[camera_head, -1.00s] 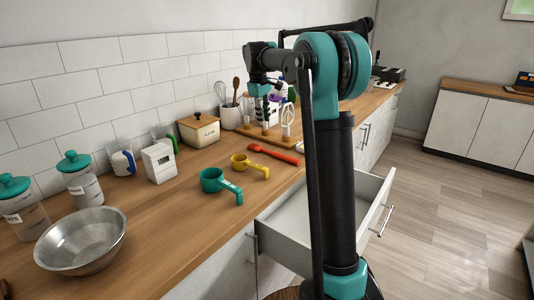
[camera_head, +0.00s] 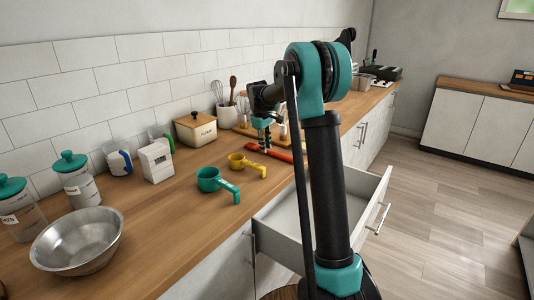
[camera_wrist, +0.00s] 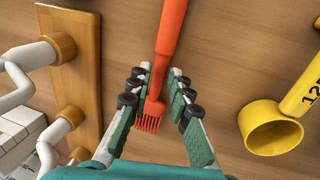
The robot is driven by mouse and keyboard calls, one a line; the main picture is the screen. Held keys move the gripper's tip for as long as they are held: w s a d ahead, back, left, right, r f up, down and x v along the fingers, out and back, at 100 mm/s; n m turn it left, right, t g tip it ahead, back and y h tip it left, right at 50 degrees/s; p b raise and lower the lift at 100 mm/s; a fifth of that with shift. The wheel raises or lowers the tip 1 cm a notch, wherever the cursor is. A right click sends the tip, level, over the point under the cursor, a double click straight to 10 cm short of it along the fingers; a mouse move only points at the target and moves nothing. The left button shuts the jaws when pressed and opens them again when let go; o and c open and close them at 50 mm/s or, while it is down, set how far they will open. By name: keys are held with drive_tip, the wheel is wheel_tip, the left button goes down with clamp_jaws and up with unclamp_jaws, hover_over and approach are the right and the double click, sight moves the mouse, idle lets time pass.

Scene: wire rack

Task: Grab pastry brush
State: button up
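The pastry brush is orange-red with a comb-like head of bristles. In the wrist view the pastry brush (camera_wrist: 167,45) runs from the top edge down to its bristle head, which lies between my fingers. My gripper (camera_wrist: 160,82) is open, with a finger on each side of the brush's lower handle and a gap to each. In the head view the brush (camera_head: 270,150) lies on the wooden counter, partly hidden behind my gripper (camera_head: 265,148), which points down over it. I cannot tell the exact height of the fingertips above the counter.
A yellow measuring cup (camera_wrist: 270,128) lies to the right in the wrist view. A wooden rack with white pegs (camera_wrist: 75,60) stands close on the left. A teal measuring cup (camera_head: 210,180) is nearer on the counter. An open drawer (camera_head: 285,215) juts out below the counter.

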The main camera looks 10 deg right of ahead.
drive_tip(key=shift+w+d+f, duration=0.1)
drive_tip(key=shift+f, duration=0.7)
drive_tip(key=shift+c, duration=0.2)
clamp_jaws()
